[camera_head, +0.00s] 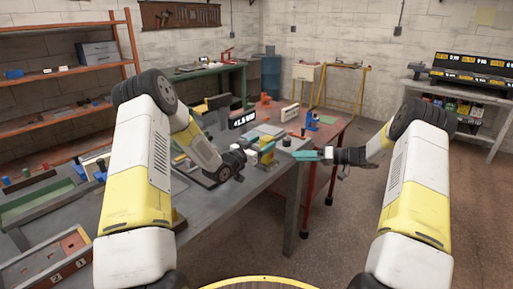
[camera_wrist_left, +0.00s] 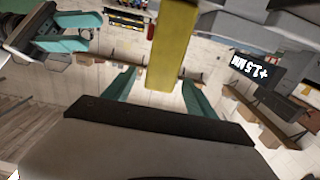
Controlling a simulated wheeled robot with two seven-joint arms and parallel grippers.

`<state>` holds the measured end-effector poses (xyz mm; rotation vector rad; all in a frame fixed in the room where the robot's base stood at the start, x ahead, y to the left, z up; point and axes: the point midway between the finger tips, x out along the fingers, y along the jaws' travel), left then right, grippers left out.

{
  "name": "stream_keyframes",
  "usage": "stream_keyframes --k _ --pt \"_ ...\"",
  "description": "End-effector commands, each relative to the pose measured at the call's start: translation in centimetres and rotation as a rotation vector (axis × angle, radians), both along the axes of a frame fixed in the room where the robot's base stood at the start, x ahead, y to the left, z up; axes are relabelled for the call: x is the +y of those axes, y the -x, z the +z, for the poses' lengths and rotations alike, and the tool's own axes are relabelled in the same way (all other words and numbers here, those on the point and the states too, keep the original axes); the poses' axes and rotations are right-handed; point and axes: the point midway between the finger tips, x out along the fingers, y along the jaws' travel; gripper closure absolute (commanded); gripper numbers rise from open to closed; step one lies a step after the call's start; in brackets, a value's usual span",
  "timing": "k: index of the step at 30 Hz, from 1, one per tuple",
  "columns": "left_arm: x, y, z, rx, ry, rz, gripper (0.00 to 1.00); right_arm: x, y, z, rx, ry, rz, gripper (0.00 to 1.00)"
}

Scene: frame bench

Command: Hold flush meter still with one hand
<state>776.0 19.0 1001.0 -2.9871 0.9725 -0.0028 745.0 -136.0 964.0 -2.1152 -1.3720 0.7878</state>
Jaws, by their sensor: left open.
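A dark display (camera_head: 243,118) stands on the grey bench with a reading that looks like +1.5 MM; it also shows, rotated, in the left wrist view (camera_wrist_left: 258,70). A yellow upright piece (camera_head: 267,156), possibly the flush meter's body, stands near the bench's right edge. In the left wrist view the yellow piece (camera_wrist_left: 172,45) lies in line with the gap of my left gripper (camera_wrist_left: 158,92). The left fingers are open, with clear space on both sides of it. My right gripper (camera_head: 307,155) is off the bench's right edge, its teal fingers apart and empty.
The grey bench (camera_head: 222,200) holds a green tray (camera_head: 40,203) and a numbered box (camera_head: 45,262) at left. A red table (camera_head: 325,135) with small tools stands behind. Floor is open at right, before a shelf (camera_head: 465,113).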

Motion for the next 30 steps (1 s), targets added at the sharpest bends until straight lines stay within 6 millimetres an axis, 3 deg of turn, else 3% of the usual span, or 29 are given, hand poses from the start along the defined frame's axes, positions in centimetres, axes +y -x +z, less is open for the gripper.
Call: stream_keyframes --k 7,17,20,27,30 --pt "-1.6 -2.3 0.0 0.001 0.0 0.001 0.35 0.0 0.0 0.0 0.0 0.0 0.0 0.64" --pt "-1.9 -2.6 0.0 0.002 0.0 0.001 0.35 0.0 0.0 0.0 0.0 0.0 0.0 0.64" --pt "-1.9 -2.6 0.0 0.002 0.0 0.001 0.5 0.0 0.0 0.0 0.0 0.0 0.0 0.64" --pt "-1.9 -2.6 0.0 0.002 0.0 0.001 0.97 0.0 0.0 0.0 0.0 0.0 0.0 0.64" --pt "-1.9 -2.6 0.0 0.002 0.0 0.001 1.0 0.0 0.0 0.0 0.0 0.0 0.0 0.64"
